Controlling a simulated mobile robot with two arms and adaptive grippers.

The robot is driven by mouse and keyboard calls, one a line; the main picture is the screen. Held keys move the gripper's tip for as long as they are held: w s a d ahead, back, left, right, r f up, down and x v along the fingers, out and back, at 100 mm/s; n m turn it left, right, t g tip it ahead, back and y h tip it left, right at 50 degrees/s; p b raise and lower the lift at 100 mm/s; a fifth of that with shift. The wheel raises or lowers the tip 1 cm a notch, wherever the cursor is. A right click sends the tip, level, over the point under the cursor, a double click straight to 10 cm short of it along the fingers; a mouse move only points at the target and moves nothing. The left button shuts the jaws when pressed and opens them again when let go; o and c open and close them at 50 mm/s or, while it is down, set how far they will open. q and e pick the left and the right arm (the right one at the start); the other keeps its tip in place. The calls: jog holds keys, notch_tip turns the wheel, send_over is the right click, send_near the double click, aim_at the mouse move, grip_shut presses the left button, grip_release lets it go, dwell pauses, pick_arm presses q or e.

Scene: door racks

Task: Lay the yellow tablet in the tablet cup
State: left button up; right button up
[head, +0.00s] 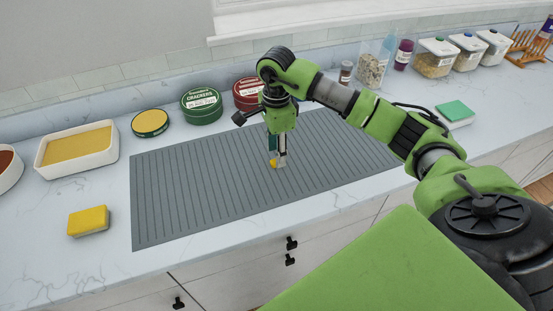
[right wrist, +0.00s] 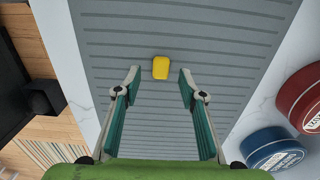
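The yellow tablet (head: 273,164) is a small yellow block lying on the grey ribbed mat (head: 185,205). It also shows in the right wrist view (right wrist: 160,67), a little beyond the fingertips and centred on the gap between them. My right gripper (head: 279,161) points down over the mat, close to the tablet. Its fingers are spread with nothing between them in the right wrist view (right wrist: 159,78). I cannot make out a tablet cup in either view. My left gripper is not in view.
Behind the mat stand a green crackers tin (head: 201,106) and a red tin (head: 247,93). A yellow-topped tin (head: 150,123), a white tray (head: 46,158) and a yellow sponge-like block (head: 88,221) are at left. A blue tin (right wrist: 272,148) shows in the wrist view. Much of the mat is clear.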

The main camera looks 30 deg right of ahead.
jog(key=shift+d+f+p, duration=0.1)
jog(key=shift+f+p, duration=0.2)
jog(key=shift+f, duration=1.2)
jog(key=c, duration=1)
